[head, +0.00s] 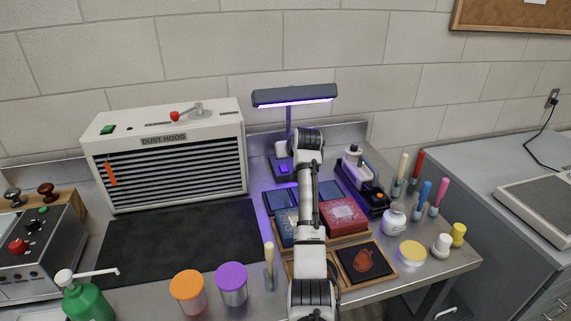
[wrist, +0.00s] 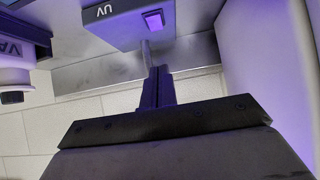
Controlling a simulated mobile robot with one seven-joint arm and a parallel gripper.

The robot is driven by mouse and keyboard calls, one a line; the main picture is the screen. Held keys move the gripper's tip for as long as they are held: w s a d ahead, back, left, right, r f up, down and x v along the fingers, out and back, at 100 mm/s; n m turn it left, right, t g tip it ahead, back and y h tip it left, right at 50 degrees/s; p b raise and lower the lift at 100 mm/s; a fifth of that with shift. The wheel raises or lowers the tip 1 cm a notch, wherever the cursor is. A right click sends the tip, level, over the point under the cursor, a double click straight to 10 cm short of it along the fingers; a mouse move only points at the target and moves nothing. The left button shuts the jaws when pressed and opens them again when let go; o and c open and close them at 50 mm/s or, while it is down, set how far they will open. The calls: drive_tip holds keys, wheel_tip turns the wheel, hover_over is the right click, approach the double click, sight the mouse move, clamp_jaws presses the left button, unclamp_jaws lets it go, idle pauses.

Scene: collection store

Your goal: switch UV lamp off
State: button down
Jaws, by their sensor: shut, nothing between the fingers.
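The UV lamp (head: 293,96) stands at the back of the bench, its dark hood glowing violet along the underside. Its base box (head: 280,172) sits below, beside my arm. In the wrist view the box (wrist: 112,22), marked UV, is at the top, with a violet-lit rocker switch (wrist: 153,19) on its face. My gripper (wrist: 158,72) is shut and empty, with its fingertips just below the switch in that picture; I see no clear contact. In the head view my arm hides the gripper.
A dust hood (head: 172,148) stands left of the lamp. A wooden tray (head: 345,286) with boxes, a dark device with an orange knob (head: 378,197), and several jars and brushes crowd the right. The black mat (head: 180,245) is clear.

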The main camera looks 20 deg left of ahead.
sight(286, 169)
drive_tip(key=x, duration=0.4)
drive_tip(key=f, duration=0.1)
drive_tip(key=f+b, duration=0.2)
drive_tip(key=f, duration=0.1)
drive_tip(key=shift+w+a+f, duration=0.1)
drive_tip(key=shift+w+a, duration=0.15)
drive_tip(key=shift+w, duration=0.1)
drive_tip(key=shift+w+b, duration=0.1)
drive_tip(key=shift+b, duration=0.2)
drive_tip(key=shift+w+f+b, duration=0.15)
drive_tip(key=shift+f+b, duration=0.05)
drive_tip(key=shift+b, duration=0.15)
drive_tip(key=shift+s+r, duration=0.2)
drive_tip(key=shift+r, duration=0.05)
drive_tip(key=shift+w+a+f, duration=0.15)
drive_tip(key=shift+w, duration=0.2)
drive_tip(key=shift+w+a+r, duration=0.3)
drive_tip(key=shift+w, duration=0.1)
